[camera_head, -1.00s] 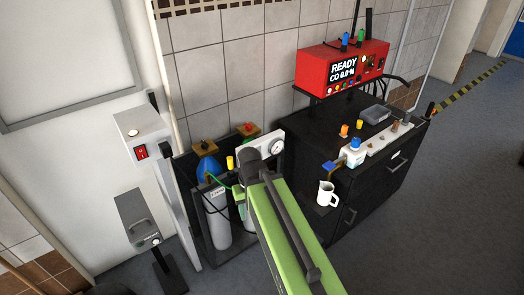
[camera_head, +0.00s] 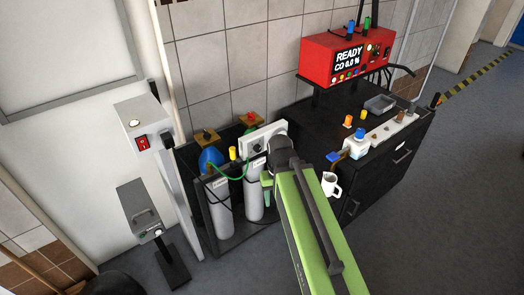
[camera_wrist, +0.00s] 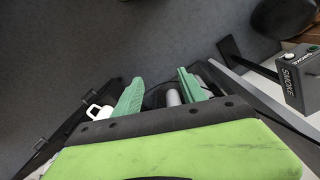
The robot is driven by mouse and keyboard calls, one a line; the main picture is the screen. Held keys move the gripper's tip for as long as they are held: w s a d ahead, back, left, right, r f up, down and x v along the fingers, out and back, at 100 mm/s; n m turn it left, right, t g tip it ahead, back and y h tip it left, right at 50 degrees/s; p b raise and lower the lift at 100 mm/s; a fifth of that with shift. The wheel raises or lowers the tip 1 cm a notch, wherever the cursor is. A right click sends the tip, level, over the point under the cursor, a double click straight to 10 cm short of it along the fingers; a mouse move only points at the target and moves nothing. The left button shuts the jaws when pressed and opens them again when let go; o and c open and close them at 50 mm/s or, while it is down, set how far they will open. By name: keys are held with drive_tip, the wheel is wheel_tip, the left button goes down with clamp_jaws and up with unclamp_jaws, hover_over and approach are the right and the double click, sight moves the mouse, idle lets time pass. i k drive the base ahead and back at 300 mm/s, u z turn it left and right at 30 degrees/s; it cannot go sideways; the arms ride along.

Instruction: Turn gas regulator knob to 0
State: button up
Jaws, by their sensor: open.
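Two pale gas cylinders (camera_head: 220,205) stand in a black open rack. A white panel (camera_head: 264,137) above the right cylinder carries a small dark round part (camera_head: 256,147), partly beside my arm; I cannot tell if it is the regulator knob or read any setting. My gripper (camera_head: 267,188) is in front of the right cylinder, below the panel. In the wrist view its green fingers (camera_wrist: 160,82) are apart, with a pale cylinder part (camera_wrist: 173,97) beyond the gap.
A black cabinet (camera_head: 300,120) stands right of the rack, bearing a red display unit (camera_head: 345,60). A white mug (camera_head: 331,184) is close to the right of my arm. A grey box on a stand (camera_head: 140,208) is at the left. The floor at right is clear.

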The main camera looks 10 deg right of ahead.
sight(257, 148)
drive_tip(key=z, duration=0.2)
drive_tip(key=k, duration=0.5)
drive_tip(key=u, duration=1.1)
drive_tip(key=i, duration=1)
drive_tip(key=u, duration=0.1)
